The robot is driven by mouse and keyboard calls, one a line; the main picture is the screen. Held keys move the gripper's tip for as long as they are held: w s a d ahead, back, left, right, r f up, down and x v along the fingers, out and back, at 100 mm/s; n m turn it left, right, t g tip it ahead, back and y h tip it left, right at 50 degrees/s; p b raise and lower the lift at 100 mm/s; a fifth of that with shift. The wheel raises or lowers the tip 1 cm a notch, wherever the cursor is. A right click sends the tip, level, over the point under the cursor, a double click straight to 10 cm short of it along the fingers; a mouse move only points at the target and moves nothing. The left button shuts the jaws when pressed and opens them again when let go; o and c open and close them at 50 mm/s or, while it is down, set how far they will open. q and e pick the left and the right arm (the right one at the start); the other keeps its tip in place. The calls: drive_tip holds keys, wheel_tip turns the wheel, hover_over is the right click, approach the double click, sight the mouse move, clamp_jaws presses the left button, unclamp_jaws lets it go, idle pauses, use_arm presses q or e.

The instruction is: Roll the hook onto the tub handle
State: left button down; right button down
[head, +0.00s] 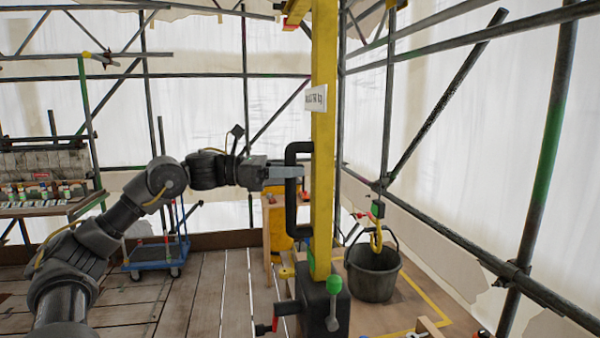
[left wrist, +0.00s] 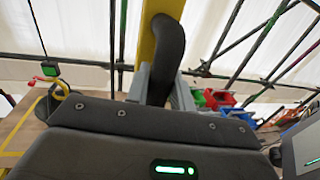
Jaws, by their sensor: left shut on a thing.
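A yellow hook (head: 376,240) hangs below a small dark block, over the black tub (head: 373,274) on the floor at right. The tub's thin dark handle (head: 391,236) arches up around the hook; I cannot tell whether they touch. My left gripper (head: 285,172) is shut on the black upright grip bar (head: 291,207) on the side of the yellow post (head: 322,130). In the left wrist view the grey fingers (left wrist: 160,88) stand on both sides of that dark bar (left wrist: 166,50). My right gripper is not in view.
A blue trolley (head: 155,254) and a bench with bottles (head: 45,195) are at left. Scaffold poles (head: 545,140) cross the right. Plank floor at left is mostly clear.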

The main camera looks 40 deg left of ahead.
use_arm(q)
drive_tip(key=shift+w+a, duration=0.3)
drive_tip(key=shift+a, duration=0.2)
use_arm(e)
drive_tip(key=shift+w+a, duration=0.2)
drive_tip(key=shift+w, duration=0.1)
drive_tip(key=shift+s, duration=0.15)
use_arm(q)
drive_tip(key=c, duration=1.2)
unclamp_jaws()
drive_tip(key=shift+c, duration=0.2)
drive_tip(key=b+v, duration=1)
drive_tip(key=v, duration=0.1)
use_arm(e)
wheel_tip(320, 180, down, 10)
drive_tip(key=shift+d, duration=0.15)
use_arm(q)
drive_tip(key=shift+w, duration=0.15)
